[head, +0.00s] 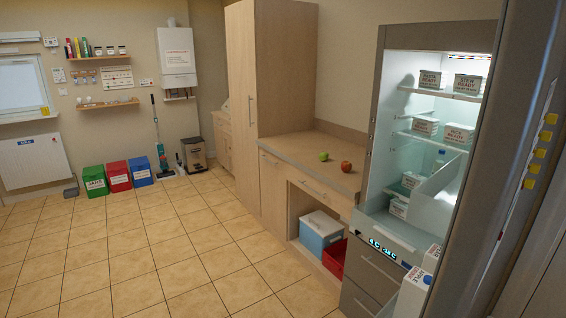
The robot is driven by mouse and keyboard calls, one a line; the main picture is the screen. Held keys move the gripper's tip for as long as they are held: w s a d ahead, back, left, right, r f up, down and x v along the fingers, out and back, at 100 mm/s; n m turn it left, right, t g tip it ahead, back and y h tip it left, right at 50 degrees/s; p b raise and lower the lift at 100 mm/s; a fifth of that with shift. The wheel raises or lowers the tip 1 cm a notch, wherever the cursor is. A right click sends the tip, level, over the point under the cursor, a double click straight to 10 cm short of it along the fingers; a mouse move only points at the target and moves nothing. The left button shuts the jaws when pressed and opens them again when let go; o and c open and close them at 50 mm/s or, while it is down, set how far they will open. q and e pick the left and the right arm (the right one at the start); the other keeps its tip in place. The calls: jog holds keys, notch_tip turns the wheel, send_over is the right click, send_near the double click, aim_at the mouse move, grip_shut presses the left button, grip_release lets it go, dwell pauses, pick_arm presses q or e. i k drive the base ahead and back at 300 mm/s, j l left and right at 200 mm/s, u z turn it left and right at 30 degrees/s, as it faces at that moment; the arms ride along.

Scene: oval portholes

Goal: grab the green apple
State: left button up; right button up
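A green apple (323,157) sits on the wooden countertop (300,145) right of the tall cabinet. A red apple (346,166) sits a little to its right and nearer the counter's front, apart from it. Neither of my grippers shows in the head view, and nothing touches the green apple.
A tall wooden cabinet (262,75) stands left of the counter, and an open lit fridge (425,130) with labelled boxes stands right. A cooler box (320,232) and a red crate (333,257) sit below the counter. The tiled floor (170,250) before it is clear.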

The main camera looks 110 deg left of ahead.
aim_at(323, 157)
jog(key=k+j+u, duration=0.2)
jog(key=u, duration=0.25)
jog(key=k+j+u, duration=0.35)
jog(key=u, duration=0.15)
jog(key=k+j+u, duration=0.1)
jog(key=j+u, duration=0.85)
jog(key=i+j+u, duration=0.1)
jog(key=j+u, duration=0.4)
jog(key=i+j+u, duration=0.1)
jog(key=j+u, duration=0.2)
jog(key=u, duration=0.15)
